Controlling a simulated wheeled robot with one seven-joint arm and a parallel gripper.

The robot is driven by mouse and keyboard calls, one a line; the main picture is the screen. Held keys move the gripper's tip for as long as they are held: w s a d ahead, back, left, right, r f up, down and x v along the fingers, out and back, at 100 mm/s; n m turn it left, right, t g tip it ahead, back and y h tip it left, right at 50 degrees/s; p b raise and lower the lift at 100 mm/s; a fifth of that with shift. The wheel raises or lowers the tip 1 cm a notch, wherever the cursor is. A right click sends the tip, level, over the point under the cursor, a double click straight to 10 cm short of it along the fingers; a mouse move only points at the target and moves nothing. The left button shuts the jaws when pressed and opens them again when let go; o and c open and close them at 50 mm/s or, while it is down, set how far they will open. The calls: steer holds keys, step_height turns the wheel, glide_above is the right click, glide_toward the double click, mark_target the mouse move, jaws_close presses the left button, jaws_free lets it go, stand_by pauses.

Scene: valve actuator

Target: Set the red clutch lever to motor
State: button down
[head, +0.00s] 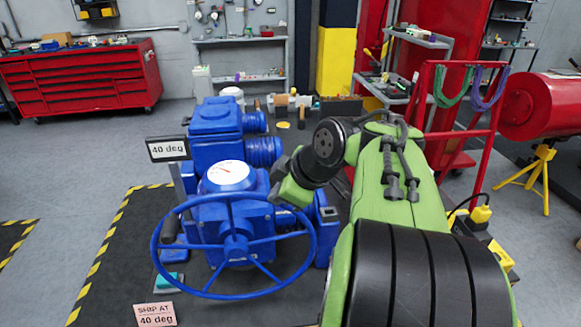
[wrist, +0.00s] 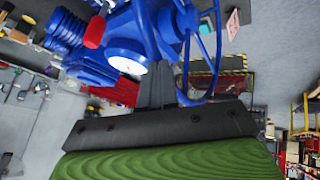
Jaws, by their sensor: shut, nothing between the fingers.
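The blue valve actuator (head: 213,130) stands on a dark mat, with a large blue handwheel (head: 235,250) in front and a white round dial (head: 228,172) on top. In the wrist view, a red grip (wrist: 95,32), which looks like the clutch lever, sticks out on the blue body left of the dial (wrist: 127,55). I cannot make out the red lever in the head view; my arm covers part of the actuator's right side. My gripper (wrist: 157,72) shows as dark fingers closed together, empty, pointing toward the actuator and apart from the red grip.
A sign (head: 168,149) reads "40 deg" and a floor card (head: 156,314) reads "SHIP AT 40 deg". A teal-topped box (head: 170,282) sits left of the handwheel. A red frame (head: 465,130) with hanging straps stands right. A red tool cabinet (head: 80,78) is at back left.

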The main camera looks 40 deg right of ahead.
steer(key=s+d+n, duration=0.3)
steer(key=d, duration=0.5)
steer(key=w+d+f, duration=0.1)
steer(key=w+f, duration=0.5)
steer(key=w, duration=0.4)
steer(key=shift+f, duration=0.35)
steer(key=shift+d, duration=0.1)
